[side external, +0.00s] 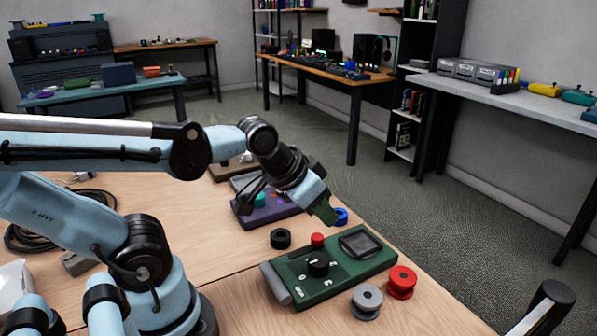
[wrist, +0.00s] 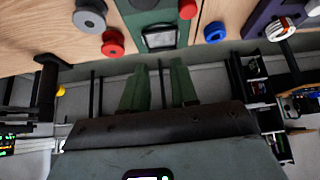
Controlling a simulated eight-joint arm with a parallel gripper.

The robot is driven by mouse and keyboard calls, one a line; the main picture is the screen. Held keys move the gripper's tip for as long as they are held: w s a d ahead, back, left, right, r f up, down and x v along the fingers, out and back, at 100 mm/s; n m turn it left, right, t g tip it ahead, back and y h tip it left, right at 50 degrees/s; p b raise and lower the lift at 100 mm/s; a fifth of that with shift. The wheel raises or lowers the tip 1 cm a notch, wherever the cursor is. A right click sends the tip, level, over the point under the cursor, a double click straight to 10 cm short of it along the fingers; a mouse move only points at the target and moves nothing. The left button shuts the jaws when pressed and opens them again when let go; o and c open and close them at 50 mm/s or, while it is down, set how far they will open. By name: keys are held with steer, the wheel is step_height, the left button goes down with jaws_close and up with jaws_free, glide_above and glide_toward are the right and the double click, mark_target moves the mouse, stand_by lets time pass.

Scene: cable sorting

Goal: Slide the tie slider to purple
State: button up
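A dark green control box (side external: 330,268) with a black knob, a red button and a dark screen lies near the table edge; its end shows in the wrist view (wrist: 170,18). A purple device (side external: 268,211) sits behind it, partly hidden by my arm, and shows at the wrist view's top right (wrist: 262,28). I cannot clearly make out a tie slider on either device. My gripper (side external: 327,213) is above the table between the two devices, touching neither. In the wrist view, its green fingers (wrist: 158,92) stand apart with nothing between them.
Spools stand around the green box: black (side external: 280,238), blue (side external: 340,216), red (side external: 401,282) and grey (side external: 366,300). A coiled black cable (side external: 60,220) lies at the left. The table's right edge is close to the spools, with open floor beyond.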

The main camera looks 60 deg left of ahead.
steer(key=o, duration=0.4)
steer(key=w+a+r+n, duration=0.1)
steer(key=a, duration=0.1)
steer(key=w+a+r+n+g, duration=0.1)
steer(key=a, duration=0.1)
steer(key=w+a+r+n+g, duration=0.1)
steer(key=a, duration=0.1)
steer(key=shift+w+y, duration=0.2)
steer(key=shift+y, duration=0.2)
steer(key=shift+o, duration=0.2)
steer(key=w+a+f+n+g+h, duration=0.15)
steer(key=a+n+g, duration=0.55)
steer(key=a, duration=1.5)
steer(key=f, duration=0.4)
steer(key=f+n+t, duration=0.1)
steer(key=f, duration=0.2)
steer(key=f+n+t, duration=0.1)
steer(key=f, duration=0.3)
steer(key=shift+w+f+y, duration=0.25)
steer(key=shift+w+f, duration=0.05)
steer(key=shift+w, duration=0.05)
steer(key=shift+c, duration=0.5)
jaws_close()
